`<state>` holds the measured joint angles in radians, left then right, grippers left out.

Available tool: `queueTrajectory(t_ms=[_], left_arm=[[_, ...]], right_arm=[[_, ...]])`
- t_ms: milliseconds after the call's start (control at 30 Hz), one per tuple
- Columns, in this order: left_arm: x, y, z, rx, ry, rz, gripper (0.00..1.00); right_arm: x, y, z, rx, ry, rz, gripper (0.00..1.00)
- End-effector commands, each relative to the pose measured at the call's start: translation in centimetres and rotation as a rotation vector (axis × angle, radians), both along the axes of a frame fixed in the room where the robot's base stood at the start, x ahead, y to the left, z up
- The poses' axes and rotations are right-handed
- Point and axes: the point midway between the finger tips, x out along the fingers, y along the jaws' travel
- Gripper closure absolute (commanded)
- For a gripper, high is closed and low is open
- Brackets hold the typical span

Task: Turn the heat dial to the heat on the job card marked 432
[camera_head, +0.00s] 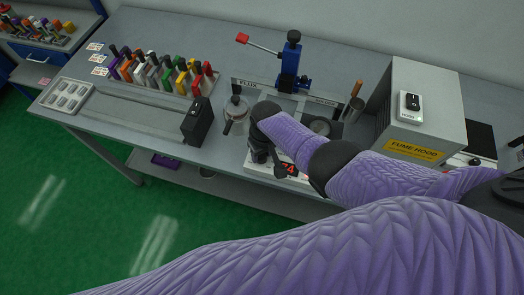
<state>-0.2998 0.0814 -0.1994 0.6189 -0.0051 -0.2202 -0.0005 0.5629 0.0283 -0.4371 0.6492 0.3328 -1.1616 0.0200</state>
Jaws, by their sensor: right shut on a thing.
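My right gripper (280,171) points down at the front of a white unit (262,170) with a red lit display (290,169). It is shut, seemingly on the heat dial, which is hidden behind the gripper and wrist. The display is partly covered; its visible digits look like 74. Small white cards (99,58) lie in a column at the left of the bench; their print is too small to read, so I cannot tell which is marked 432. My left gripper is not in view.
A grey fume hood (424,100) stands to the right of my right wrist. A blue press (291,65) stands behind. A rack of coloured tools (165,75), a grey tray (68,95) and a black block (196,122) are at left. A metal pot (236,112) stands close by.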

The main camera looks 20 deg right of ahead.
Motion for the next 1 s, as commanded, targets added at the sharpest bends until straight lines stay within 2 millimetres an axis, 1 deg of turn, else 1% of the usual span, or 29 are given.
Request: queueTrajectory(t_ms=[167,200,267,300,333,367,600,667,767,800,900,1000], left_arm=[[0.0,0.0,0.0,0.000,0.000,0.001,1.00],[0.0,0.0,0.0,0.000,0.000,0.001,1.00],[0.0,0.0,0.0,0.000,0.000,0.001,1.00],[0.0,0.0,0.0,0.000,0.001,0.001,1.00],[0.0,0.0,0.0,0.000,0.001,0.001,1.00],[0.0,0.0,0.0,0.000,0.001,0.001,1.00],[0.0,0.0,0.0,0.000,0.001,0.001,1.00],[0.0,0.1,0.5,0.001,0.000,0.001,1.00],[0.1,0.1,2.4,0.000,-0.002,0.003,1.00],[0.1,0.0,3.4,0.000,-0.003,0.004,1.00],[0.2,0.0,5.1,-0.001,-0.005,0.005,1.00],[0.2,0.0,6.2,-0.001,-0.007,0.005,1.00]], right_arm=[[0.1,0.0,0.1,0.002,-0.003,0.001,1.00],[0.1,0.0,0.1,0.002,-0.003,0.001,0.48],[0.1,0.0,0.1,0.001,-0.002,0.001,0.35],[0.1,0.0,0.0,0.000,-0.002,0.001,0.27],[0.1,0.0,0.0,0.000,-0.002,0.001,0.20],[0.1,0.0,0.0,0.000,-0.002,0.001,0.17],[0.0,0.0,0.1,0.000,-0.001,0.001,0.17],[0.0,0.0,0.6,0.000,-0.001,0.001,0.17],[0.1,-0.1,3.0,0.001,-0.003,0.001,0.17],[0.1,-0.2,4.2,0.001,-0.004,0.002,0.17],[0.2,-0.4,6.9,0.001,-0.004,0.001,0.17],[0.2,-0.5,8.8,0.001,-0.003,0.001,0.17]])
